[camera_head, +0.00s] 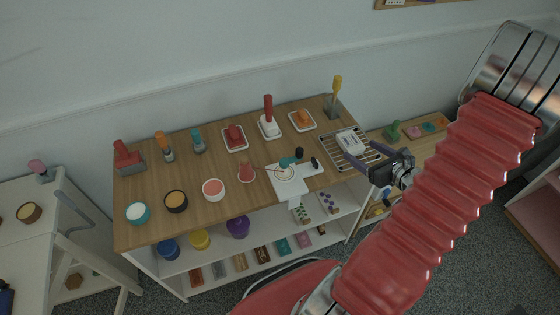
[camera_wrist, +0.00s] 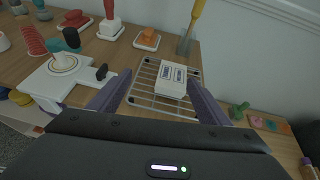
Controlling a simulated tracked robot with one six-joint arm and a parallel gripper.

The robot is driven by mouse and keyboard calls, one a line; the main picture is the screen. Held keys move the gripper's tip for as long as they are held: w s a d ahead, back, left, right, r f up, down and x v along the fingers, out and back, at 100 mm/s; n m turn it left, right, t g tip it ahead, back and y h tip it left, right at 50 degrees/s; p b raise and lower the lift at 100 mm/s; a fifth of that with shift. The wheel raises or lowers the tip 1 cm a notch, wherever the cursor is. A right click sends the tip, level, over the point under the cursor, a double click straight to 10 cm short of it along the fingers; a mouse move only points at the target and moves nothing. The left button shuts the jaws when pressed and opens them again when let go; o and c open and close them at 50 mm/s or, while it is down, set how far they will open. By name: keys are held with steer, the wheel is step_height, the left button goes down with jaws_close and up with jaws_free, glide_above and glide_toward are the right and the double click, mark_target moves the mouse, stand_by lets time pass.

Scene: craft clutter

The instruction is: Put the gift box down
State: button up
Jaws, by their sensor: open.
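The gift box, a small white box with dark printing (camera_head: 350,142), sits on a wire rack (camera_head: 357,161) at the right end of the wooden tabletop. In the wrist view the box (camera_wrist: 172,79) lies flat on the rack (camera_wrist: 148,103), between my two purple fingers and just beyond their tips. My gripper (camera_head: 359,158) is open, with a visible gap between the fingers and the box; it also shows in the wrist view (camera_wrist: 157,88). The box's near underside is hard to see.
A yellow-handled tool in a grey holder (camera_head: 335,98) stands behind the rack. Several stamps on trays line the back. A lower side table (camera_head: 405,148) stands right.

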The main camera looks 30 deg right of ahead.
steer(key=w+a+r+n+g+y, duration=0.1)
steer(key=a+r+n+g+y, duration=0.1)
steer(key=a+r+n, duration=0.5)
steer(key=w+a+r+n+g+y, duration=0.1)
steer(key=a+n+g+y, duration=0.3)
steer(key=a, duration=0.7)
steer(key=w+a+r+n+y, duration=0.1)
steer(key=a+r+n, duration=0.4)
steer(key=a, duration=0.4)
steer(key=s+a+r+n+g+h, duration=0.1)
steer(key=s+a+r+n+h, duration=0.5)
steer(key=n, duration=1.3)
steer(key=shift+s+a+r+n+g+h, duration=0.35)
steer(key=shift+s+a+r, duration=0.95)
steer(key=shift+s+r, duration=0.75)
steer(key=shift+s+f, duration=0.15)
steer(key=shift+f, duration=0.05)
